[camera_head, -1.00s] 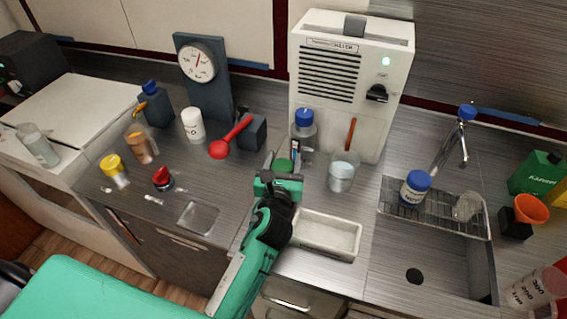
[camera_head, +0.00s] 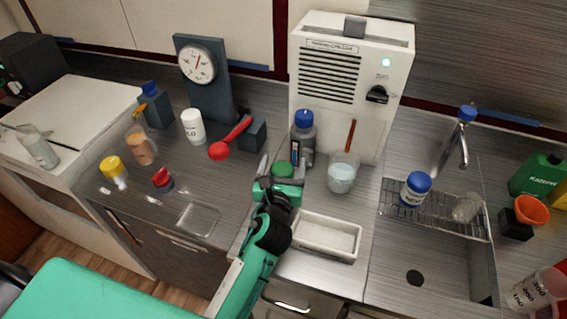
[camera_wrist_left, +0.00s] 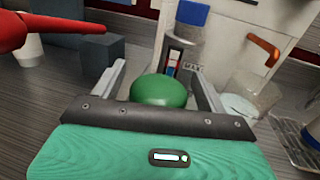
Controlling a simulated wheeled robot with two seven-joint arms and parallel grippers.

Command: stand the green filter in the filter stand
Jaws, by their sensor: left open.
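The green rounded thing (camera_head: 283,169), which looks like the green filter, is on the steel counter in front of a blue-capped grey bottle. In the left wrist view its smooth green dome (camera_wrist_left: 160,91) shows; its lower part is hidden behind my gripper. My left gripper (camera_head: 282,167) is open, with one finger on each side of the green dome. In the left wrist view gaps show between the dome and the fingers of the gripper (camera_wrist_left: 159,76). I cannot tell which thing is the filter stand. My right gripper is not in view.
The grey bottle (camera_head: 303,139) stands close behind the green thing. A beaker (camera_head: 342,173) with a brown rod is to its right, and a white tray (camera_head: 325,251) is in front. A dark block (camera_head: 252,135) with a red ladle (camera_head: 229,139) is behind left. The sink (camera_head: 415,255) is right.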

